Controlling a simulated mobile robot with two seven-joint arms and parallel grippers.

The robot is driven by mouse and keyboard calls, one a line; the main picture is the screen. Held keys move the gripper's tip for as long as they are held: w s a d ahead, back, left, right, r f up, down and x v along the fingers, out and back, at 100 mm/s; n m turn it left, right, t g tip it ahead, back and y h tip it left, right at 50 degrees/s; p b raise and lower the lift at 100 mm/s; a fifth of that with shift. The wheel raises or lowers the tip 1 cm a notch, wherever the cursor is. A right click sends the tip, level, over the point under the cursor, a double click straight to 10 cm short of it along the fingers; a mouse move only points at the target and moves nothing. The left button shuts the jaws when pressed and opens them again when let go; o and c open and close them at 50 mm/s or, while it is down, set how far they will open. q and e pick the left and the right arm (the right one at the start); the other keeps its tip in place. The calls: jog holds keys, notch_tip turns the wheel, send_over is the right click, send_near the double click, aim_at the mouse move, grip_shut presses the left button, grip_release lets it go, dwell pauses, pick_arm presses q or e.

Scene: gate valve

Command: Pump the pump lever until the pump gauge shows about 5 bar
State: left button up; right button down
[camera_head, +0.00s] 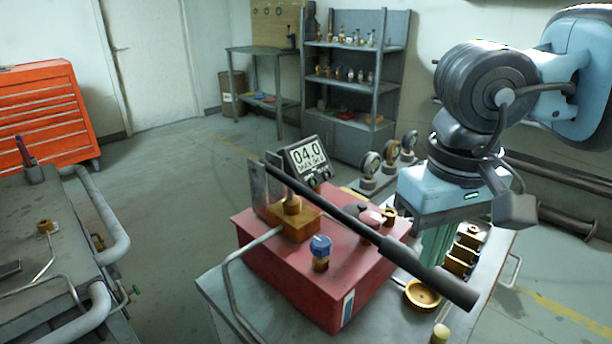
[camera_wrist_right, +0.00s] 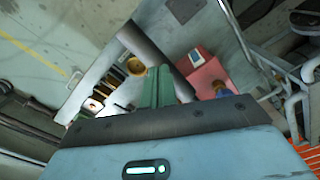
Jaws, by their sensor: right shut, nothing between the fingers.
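The pump is a red box (camera_head: 285,265) on a grey cart, with a brass block and a blue knob (camera_head: 320,247) on top. The fingers show together in the right wrist view (camera_wrist_right: 158,86). I cannot tell whether they touch the lever. My left gripper is out of view.
A brass dish (camera_head: 422,294) and several brass fittings (camera_head: 462,250) sit on the cart's right side. Small round gauges (camera_head: 370,165) stand behind the pump. A workbench with pipe rails (camera_head: 100,215) is at left. Open floor lies between bench and cart.

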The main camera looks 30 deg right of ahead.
dwell(0.3)
notch_tip(320, 180, up, 10)
jog(key=p, duration=0.7)
jog(key=shift+r, duration=0.2)
dwell(0.6)
dwell(0.6)
